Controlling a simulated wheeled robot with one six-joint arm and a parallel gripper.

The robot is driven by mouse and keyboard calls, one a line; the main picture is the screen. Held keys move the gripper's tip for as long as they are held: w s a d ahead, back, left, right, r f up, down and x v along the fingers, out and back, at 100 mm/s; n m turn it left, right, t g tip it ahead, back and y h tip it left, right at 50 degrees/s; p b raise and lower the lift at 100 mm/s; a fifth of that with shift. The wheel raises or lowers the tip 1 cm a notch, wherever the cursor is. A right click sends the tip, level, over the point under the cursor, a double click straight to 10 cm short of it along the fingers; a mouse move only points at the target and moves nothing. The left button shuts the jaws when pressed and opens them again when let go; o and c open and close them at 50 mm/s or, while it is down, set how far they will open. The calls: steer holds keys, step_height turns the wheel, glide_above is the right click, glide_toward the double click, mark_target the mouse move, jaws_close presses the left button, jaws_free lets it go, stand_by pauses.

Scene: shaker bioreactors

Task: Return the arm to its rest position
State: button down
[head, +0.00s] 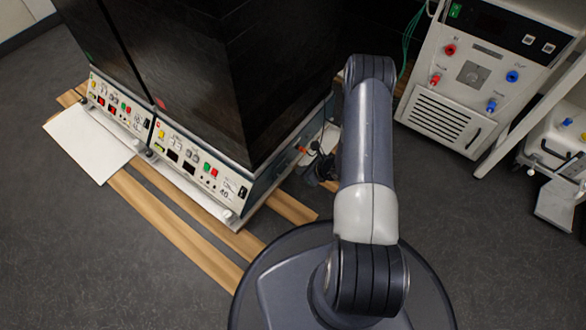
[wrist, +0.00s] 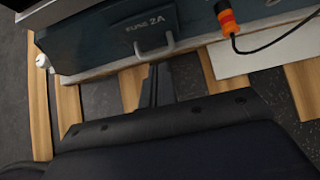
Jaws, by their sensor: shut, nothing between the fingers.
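My arm (head: 367,140) rises from my round base in the head view and reaches forward, beside the right side of the black shaker bioreactors. My gripper is hidden in the head view behind the arm. In the wrist view my gripper (wrist: 157,84) shows with its two dark fingers together, shut and empty. Its fingertips point at the lower side panel (wrist: 100,38) of a bioreactor, close to a grey handle (wrist: 152,50). I cannot tell whether they touch it.
Two shaker bioreactors (head: 200,160) with front control panels stand on wooden strips (head: 180,243). A white board (head: 88,143) lies at left. An orange connector with a cable (wrist: 228,20) is near my gripper. A white control unit (head: 465,75) stands at right. Dark floor (head: 500,260) is clear at lower right.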

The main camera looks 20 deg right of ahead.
steer(key=p+v, duration=0.1)
steer(key=v, duration=0.5)
steer(key=shift+s+p, duration=0.2)
steer(key=shift+p, duration=0.2)
steer(key=shift+d, duration=0.1)
